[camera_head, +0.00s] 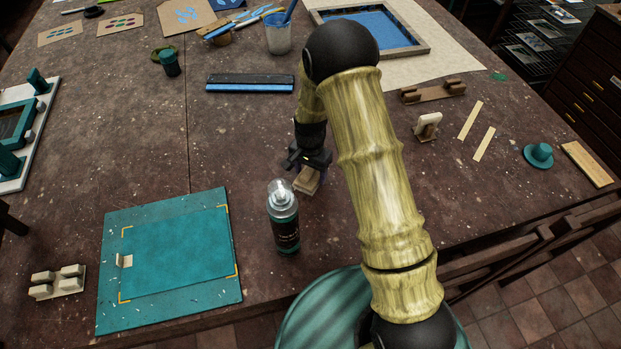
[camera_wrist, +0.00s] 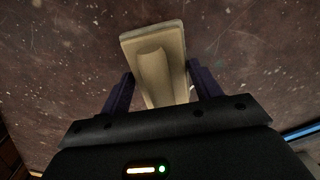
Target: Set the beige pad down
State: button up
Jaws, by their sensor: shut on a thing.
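The beige pad (camera_wrist: 160,50) is between the two dark fingers of my gripper (camera_wrist: 162,88), which is shut on it. In the wrist view the pad has a rounded raised ridge along its middle and points away from the palm. In the head view the pad (camera_head: 308,180) shows below my gripper (camera_head: 305,164), over the brown table just behind the dark bottle. Part of the pad is hidden by the fingers. I cannot tell whether its underside touches the table.
A black-and-blue squeegee (camera_head: 249,84) lies behind. Bare table (camera_head: 235,140) lies left of my gripper.

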aim_at(311, 180)
jog(key=shift+f+p, duration=0.6)
jog(key=shift+f, duration=1.45)
jog(key=shift+f, duration=0.1)
jog(key=shift+f, duration=0.1)
jog(key=o, duration=1)
jog(key=shift+c, duration=0.2)
notch_tip(311, 180, up, 12)
jog(key=b, duration=0.3)
jog(key=shift+f, duration=0.1)
jog(key=shift+r, duration=0.3)
